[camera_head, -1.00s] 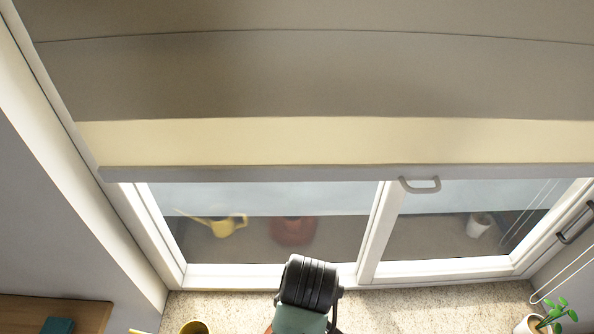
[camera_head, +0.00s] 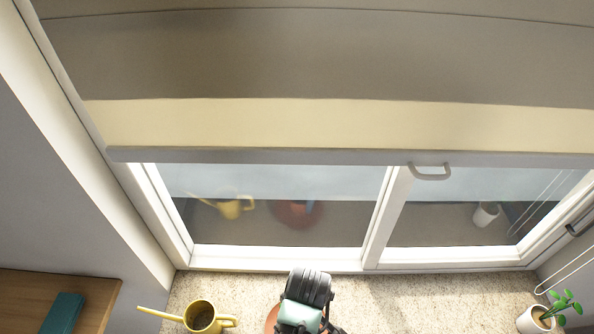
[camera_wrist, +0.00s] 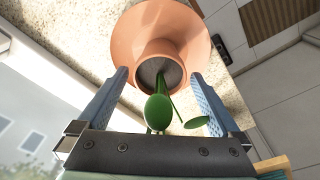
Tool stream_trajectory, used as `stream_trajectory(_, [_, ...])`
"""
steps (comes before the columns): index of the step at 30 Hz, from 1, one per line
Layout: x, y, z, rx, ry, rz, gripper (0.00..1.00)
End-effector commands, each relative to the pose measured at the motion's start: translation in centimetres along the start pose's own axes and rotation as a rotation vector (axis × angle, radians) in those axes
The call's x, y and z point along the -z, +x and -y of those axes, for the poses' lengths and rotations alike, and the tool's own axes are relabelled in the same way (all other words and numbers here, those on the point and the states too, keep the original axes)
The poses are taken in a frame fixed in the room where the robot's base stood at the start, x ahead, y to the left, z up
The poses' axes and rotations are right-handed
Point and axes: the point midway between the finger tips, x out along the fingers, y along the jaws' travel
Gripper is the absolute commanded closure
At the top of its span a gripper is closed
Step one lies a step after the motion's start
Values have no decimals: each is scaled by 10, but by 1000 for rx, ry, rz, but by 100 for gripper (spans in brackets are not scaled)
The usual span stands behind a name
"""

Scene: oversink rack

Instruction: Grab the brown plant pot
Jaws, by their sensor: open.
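The brown plant pot (camera_wrist: 153,54) is an orange-brown terracotta pot on a wide saucer (camera_wrist: 185,22) of the same color. It holds dark soil and a green plant whose leaves reach toward the camera. My gripper (camera_wrist: 160,76) is open in the wrist view, with one blue finger on each side of the pot's rim. I cannot tell whether either finger touches it. In the head view, an orange-brown edge of the saucer (camera_head: 271,319) shows beside my arm. My arm hides most of the pot there.
A yellow watering can (camera_head: 201,317) stands left on the speckled counter (camera_head: 420,298). A white pot with a green plant (camera_head: 533,321) stands at the far right. The window (camera_head: 290,205) and lowered blind (camera_head: 300,125) are behind. The counter between my arm and the white pot is clear.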

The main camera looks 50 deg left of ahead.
Motion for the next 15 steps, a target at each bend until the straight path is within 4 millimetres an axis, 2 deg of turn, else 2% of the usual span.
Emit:
stream_trajectory(7, [0,2,0,0,-1,0,0])
stream_trajectory(15, [0,1,0,0,-1,0,49])
